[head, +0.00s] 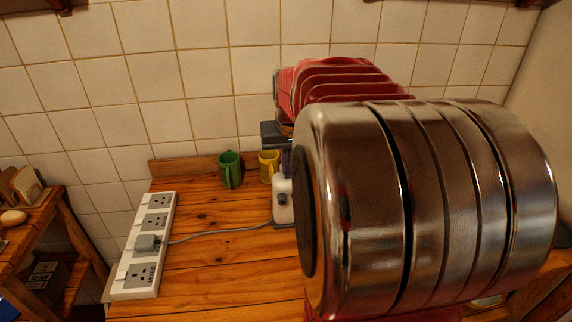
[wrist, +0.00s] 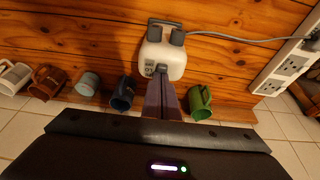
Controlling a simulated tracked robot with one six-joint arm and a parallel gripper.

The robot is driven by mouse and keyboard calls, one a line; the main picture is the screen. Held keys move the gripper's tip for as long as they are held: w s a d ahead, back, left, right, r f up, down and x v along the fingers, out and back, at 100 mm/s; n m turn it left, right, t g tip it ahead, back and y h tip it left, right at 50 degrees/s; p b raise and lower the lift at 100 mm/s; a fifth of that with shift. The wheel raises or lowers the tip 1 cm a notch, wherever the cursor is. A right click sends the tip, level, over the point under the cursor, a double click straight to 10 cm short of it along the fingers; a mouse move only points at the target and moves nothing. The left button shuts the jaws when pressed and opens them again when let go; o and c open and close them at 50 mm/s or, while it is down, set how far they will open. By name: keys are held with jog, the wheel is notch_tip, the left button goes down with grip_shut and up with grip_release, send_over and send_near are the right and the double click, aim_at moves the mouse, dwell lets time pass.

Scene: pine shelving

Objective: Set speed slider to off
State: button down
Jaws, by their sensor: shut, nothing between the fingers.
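A white appliance (head: 283,207) with dark grey parts stands on the wooden counter, partly hidden by my arm in the head view. The wrist view shows the white appliance (wrist: 163,57) from above, with two dark rounded parts on top and a small dark detail beside my fingertips. I cannot tell for sure which part is the speed slider or where it is set. My gripper (wrist: 161,74) is shut and empty, its narrow grey-purple fingers over the edge of the white body. Contact is unclear. The arm hides most of the gripper in the head view.
A white power strip (head: 146,248) lies at the counter's left, joined to the appliance by a grey cord (head: 225,232). A green mug (head: 230,169) and a yellow mug (head: 268,165) stand at the back. Several more mugs show in the wrist view, including a dark blue mug (wrist: 122,95).

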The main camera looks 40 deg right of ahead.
aim_at(289, 183)
jog(key=v, duration=0.9)
jog(key=shift+r, duration=0.4)
jog(key=s+a+f+n, duration=0.2)
jog(key=s+a+f, duration=0.1)
jog(key=a, duration=0.6)
jog(key=s+a+f+n+t+y, duration=0.1)
jog(key=s+a+f, duration=0.3)
jog(key=a, duration=0.5)
jog(key=s+a+f+n+t+y, duration=0.1)
jog(key=s+a+f+n, duration=0.2)
jog(key=a, duration=0.7)
jog(key=shift+s+n, duration=0.4)
jog(key=shift+s, duration=0.25)
jog(key=shift+f, duration=0.15)
